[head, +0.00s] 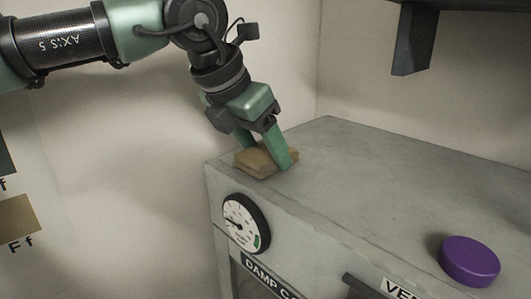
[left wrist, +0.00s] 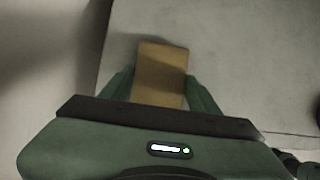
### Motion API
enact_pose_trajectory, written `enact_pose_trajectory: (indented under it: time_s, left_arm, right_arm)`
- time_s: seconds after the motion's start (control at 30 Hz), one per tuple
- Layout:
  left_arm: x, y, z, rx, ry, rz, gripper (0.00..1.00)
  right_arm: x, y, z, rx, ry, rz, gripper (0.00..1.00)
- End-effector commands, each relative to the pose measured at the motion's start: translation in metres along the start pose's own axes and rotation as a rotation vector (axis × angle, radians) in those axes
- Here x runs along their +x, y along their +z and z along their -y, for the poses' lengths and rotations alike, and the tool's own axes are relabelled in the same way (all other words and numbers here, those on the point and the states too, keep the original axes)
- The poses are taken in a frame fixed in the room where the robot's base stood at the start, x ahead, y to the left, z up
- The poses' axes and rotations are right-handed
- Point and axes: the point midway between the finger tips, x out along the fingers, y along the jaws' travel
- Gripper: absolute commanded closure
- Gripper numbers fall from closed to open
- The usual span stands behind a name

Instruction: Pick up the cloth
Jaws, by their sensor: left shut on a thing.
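The cloth (head: 254,161) is a folded tan-brown pad at the far left corner of the grey cabinet top. It also shows in the left wrist view (left wrist: 161,72) as a tan rectangle between the fingers. My left gripper (head: 268,155) comes down from above, with its green fingers on either side of the cloth, shut on it. The cloth is at the cabinet top; I cannot tell whether its underside touches the surface. Part of it is hidden behind the near finger. My right gripper is not in view.
The grey cabinet (head: 370,190) has a round dial gauge (head: 246,224) on its front and a purple knob (head: 469,261) at the right. A dark bracket (head: 414,38) hangs at upper right. Walls stand close behind and left. The middle of the top is clear.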

Motion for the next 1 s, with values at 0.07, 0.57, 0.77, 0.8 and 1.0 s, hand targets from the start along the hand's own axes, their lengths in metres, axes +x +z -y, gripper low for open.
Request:
enact_pose_trajectory:
  time_s: [0.07, 0.57, 0.77, 0.8, 1.0]
  left_arm:
    - [0.000, 0.000, 0.001, 0.000, -0.001, -0.003, 0.79]
    - [-0.074, 0.045, 0.001, -0.002, -0.001, 0.004, 0.79]
    - [-0.126, 0.074, 0.002, 0.000, 0.000, 0.002, 0.79]
    - [-0.134, 0.078, 0.002, -0.001, -0.002, 0.001, 0.79]
    - [-0.165, 0.096, 0.001, 0.000, 0.000, 0.001, 0.79]
  right_arm:
    - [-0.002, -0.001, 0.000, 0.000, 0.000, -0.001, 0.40]
    - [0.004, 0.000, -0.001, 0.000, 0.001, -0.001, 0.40]
    - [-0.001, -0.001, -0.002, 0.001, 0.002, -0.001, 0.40]
    - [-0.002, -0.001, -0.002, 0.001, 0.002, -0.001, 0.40]
    - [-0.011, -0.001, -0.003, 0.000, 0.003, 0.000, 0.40]
